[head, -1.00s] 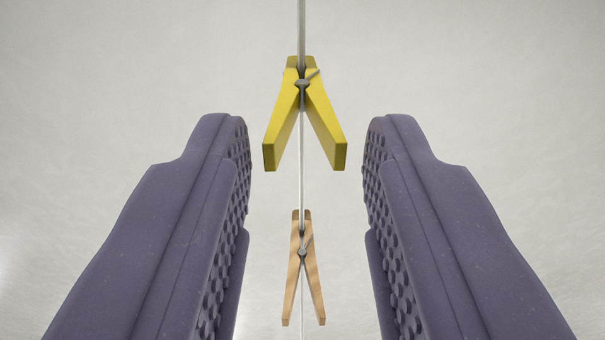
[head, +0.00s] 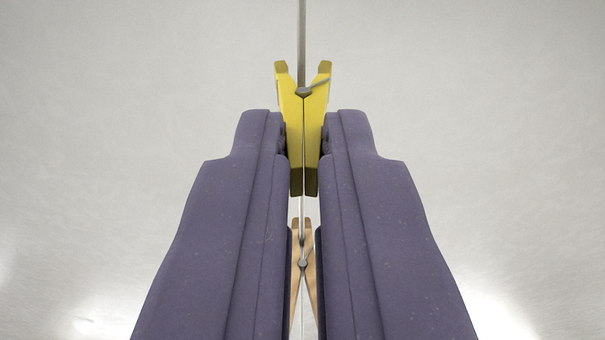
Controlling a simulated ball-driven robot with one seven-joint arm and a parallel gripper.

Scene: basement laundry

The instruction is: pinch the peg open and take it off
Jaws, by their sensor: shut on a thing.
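A yellow peg (head: 290,111) is at the line (head: 302,28) in the upper middle of the head view. My gripper (head: 304,150) is shut on its two legs, one finger on each side, and presses them together. The peg's far jaws are spread apart, with the line running between them. Its grey spring shows at the middle. The inner faces of my fingers are mostly hidden.
A second, wooden peg (head: 302,240) is on the same line, lower in the picture, seen in the gap between my fingers and partly hidden by them. Behind is a plain pale surface with free room on both sides.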

